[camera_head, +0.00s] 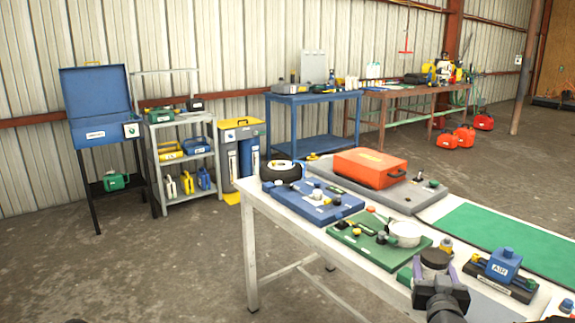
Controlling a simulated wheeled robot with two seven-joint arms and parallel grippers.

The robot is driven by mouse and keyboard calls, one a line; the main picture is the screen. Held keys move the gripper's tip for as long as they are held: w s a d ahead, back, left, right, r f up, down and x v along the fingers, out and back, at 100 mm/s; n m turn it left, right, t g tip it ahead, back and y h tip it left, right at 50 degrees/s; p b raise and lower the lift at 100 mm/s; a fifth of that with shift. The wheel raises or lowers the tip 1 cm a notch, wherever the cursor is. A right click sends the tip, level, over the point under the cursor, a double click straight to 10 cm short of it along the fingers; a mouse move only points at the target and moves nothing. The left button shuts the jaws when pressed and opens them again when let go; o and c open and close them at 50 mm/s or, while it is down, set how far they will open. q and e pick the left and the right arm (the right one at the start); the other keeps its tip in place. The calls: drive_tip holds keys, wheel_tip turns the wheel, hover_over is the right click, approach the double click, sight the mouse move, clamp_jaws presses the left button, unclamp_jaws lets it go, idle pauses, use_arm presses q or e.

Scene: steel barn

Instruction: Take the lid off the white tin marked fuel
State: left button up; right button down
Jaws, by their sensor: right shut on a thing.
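My right gripper (435,268) is at the front of the white table, at the lower right of the head view. Its jaws are shut on a dark, round-topped thing (435,257); the gripper hides its lower part, and I cannot tell whether it is a lid. A white round container (405,234) stands on the green board just behind the gripper, apart from it. No fuel marking can be read on it, so I cannot tell whether it is the tin. My left gripper is not in view.
A blue block marked AIR (503,265) stands on a dark tray right of the gripper. The white table (252,206) also carries a blue board (300,206), a green board (355,245) and an orange case (370,168). A green mat (510,238) at right is clear.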

use_arm(q)
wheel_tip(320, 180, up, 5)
drive_tip(key=p, duration=0.4)
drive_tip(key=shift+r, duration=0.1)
use_arm(e)
drive_tip(key=s+a+f+n+y, duration=0.1)
drive_tip(key=a+f+y, duration=0.1)
drive_tip(key=a, duration=0.6)
drive_tip(key=s+a+f+n+y, duration=0.2)
drive_tip(key=a+f+y, duration=0.1)
drive_tip(key=a, duration=0.6)
drive_tip(key=shift+f+t, duration=0.3)
drive_tip(key=shift+f, duration=0.1)
drive_tip(key=shift+s+a, duration=0.1)
drive_tip(key=shift+a, duration=0.05)
drive_tip(key=s+a+f+n+g+y, duration=0.2)
drive_tip(key=s+a+f+n+y, duration=0.1)
drive_tip(key=a, duration=0.4)
drive_tip(key=s+a+f+n+g+y, duration=0.2)
drive_tip(key=s+a+f+n+y, duration=0.2)
drive_tip(key=s+a+y, duration=0.3)
drive_tip(key=shift+s+a+n+y, duration=0.25)
drive_tip(key=shift+a+n+y, duration=0.4)
drive_tip(key=shift+y, duration=0.15)
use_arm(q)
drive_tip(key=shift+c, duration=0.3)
